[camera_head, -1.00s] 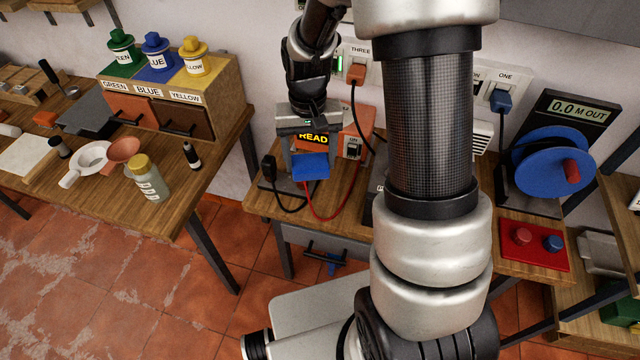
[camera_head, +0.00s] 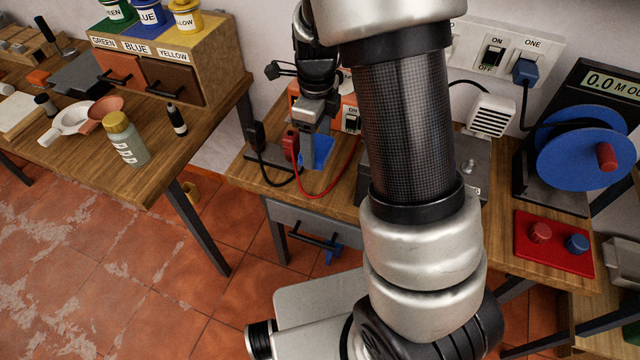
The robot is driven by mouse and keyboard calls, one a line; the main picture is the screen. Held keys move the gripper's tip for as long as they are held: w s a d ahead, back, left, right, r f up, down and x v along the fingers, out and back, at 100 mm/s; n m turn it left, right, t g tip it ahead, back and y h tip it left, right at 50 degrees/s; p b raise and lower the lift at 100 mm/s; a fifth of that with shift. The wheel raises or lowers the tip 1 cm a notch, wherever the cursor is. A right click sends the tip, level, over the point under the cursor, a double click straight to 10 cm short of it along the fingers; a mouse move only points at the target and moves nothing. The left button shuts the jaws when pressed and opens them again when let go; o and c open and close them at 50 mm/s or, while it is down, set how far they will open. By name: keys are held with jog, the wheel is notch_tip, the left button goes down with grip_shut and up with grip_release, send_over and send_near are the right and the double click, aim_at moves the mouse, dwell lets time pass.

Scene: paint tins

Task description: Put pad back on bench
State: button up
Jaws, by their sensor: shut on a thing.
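A blue pad (camera_head: 322,148) shows just below and beside my gripper (camera_head: 308,138), over the wooden bench (camera_head: 252,180) by the back wall. My gripper points down and is shut on the pad. My gripper's grey jaw covers part of the pad. I cannot tell whether the pad's lower edge touches the bench top.
An orange box (camera_head: 349,115) stands behind my gripper. A red clip (camera_head: 290,144) with a red cable and a black clip (camera_head: 256,135) are close by. A grey drawer (camera_head: 300,224) hangs below. A bottle (camera_head: 125,140) stands on the left table. My arm hides the bench's middle.

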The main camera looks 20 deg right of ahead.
notch_tip(320, 180, down, 10)
jog(key=shift+r+b, duration=0.2)
jog(key=shift+b, duration=0.25)
jog(key=shift+f, duration=0.1)
dwell(0.3)
jog(key=shift+f, duration=0.15)
jog(key=o, duration=1)
